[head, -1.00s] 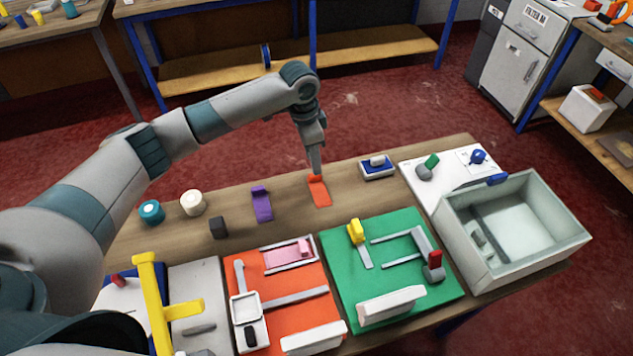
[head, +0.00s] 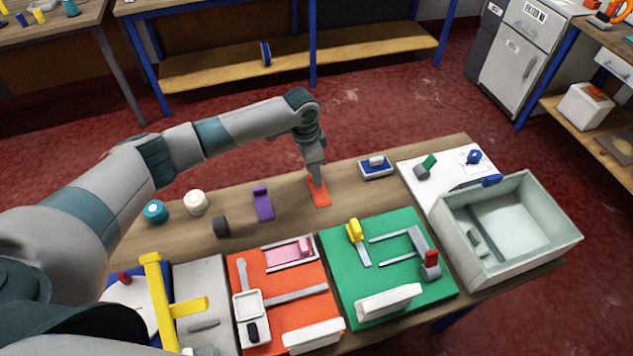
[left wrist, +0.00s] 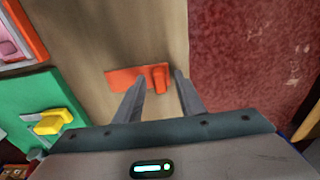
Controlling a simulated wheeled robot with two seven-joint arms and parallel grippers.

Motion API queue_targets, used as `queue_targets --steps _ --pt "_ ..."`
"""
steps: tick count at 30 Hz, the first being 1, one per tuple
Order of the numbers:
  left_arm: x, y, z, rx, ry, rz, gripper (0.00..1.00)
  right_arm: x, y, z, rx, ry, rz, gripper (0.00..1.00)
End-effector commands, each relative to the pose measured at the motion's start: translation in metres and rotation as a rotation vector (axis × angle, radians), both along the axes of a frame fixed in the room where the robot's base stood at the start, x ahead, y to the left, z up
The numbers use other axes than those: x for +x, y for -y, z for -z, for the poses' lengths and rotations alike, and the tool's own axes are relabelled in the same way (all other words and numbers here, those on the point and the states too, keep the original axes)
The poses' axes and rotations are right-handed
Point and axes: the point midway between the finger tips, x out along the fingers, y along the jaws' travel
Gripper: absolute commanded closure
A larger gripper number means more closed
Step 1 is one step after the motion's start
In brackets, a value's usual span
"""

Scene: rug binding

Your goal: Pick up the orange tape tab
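The orange tape tab (head: 320,193) lies on the wooden table, behind the green board. It is a flat orange strip with a raised grip block at one end, seen clearly in the left wrist view (left wrist: 140,79). My left gripper (head: 315,181) points down over the tab's far end. In the left wrist view its two fingers (left wrist: 160,82) are apart, with the raised block between their tips and no visible contact. The fingertips hide part of the tab's far end in the head view. My right gripper is not in view.
A purple tab (head: 263,203) lies left of the orange one, and a blue-and-white block (head: 376,168) lies to its right. The green board (head: 340,293) and orange board (head: 268,318) lie in front. A grey open bin (head: 470,268) stands at the right.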

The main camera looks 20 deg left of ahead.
Motion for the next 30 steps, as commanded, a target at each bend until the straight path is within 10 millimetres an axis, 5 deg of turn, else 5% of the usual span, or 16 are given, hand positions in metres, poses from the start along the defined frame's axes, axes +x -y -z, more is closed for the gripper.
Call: queue_targets --steps 6,11,23,30 --pt "0.0 0.0 0.0 0.0 0.0 0.0 0.66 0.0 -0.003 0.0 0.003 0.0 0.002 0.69" --pt "0.0 0.0 -0.001 0.0 0.0 0.0 1.0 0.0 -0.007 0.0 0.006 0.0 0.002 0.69" --pt "0.001 0.0 -0.003 0.0 0.001 0.0 1.0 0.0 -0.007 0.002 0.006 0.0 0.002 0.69" --pt "0.001 0.0 -0.022 -0.001 0.003 0.001 1.0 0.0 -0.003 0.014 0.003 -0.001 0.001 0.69"
